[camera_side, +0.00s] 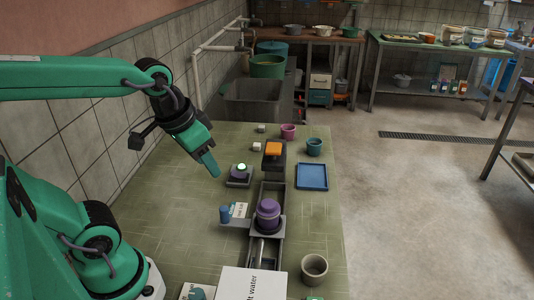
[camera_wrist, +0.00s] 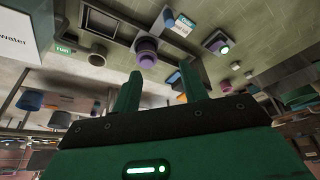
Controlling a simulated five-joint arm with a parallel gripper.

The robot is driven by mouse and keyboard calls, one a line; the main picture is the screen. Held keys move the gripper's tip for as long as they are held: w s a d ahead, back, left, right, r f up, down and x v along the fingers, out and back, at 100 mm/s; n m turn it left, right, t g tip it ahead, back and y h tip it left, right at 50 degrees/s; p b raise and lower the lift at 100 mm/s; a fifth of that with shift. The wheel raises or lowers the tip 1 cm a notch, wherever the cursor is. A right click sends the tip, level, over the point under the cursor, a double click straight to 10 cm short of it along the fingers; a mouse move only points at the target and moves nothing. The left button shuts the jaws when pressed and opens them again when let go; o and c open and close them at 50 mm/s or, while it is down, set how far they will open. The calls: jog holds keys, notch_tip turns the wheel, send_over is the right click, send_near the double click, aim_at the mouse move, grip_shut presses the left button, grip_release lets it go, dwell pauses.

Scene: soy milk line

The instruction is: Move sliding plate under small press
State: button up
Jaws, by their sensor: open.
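A grey sliding plate (camera_side: 235,222) sits across a dark rail track (camera_side: 271,194) on the green table. A purple lidded pot (camera_side: 268,215) stands on it, and a blue upright peg (camera_side: 224,214) rises at its left end. The small press looks to be the dark block with an orange top (camera_side: 273,150) at the track's far end, apart from the pot. My gripper (camera_side: 211,167) is in the air above the table, left of the track and touching nothing. In the wrist view its two fingers (camera_wrist: 161,90) are apart and empty, with the purple pot (camera_wrist: 147,52) and blue peg (camera_wrist: 169,16) beyond them.
A grey box with a lit green button (camera_side: 240,174) stands left of the track. A blue tray (camera_side: 312,176) lies to the right. Pink (camera_side: 288,131) and teal (camera_side: 314,146) cups stand at the back. A grey cup (camera_side: 314,269) and a white water box (camera_side: 250,284) are in front.

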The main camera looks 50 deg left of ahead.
jog(key=g, duration=0.8)
send_near(225, 208)
jog(key=x, duration=0.2)
jog(key=shift+f+g, duration=0.4)
jog(key=shift+f, duration=0.4)
jog(key=shift+f, duration=0.1)
jog(key=shift+h, duration=0.3)
jog(key=shift+x, duration=3.8)
jog(key=shift+a, duration=0.2)
grip_shut()
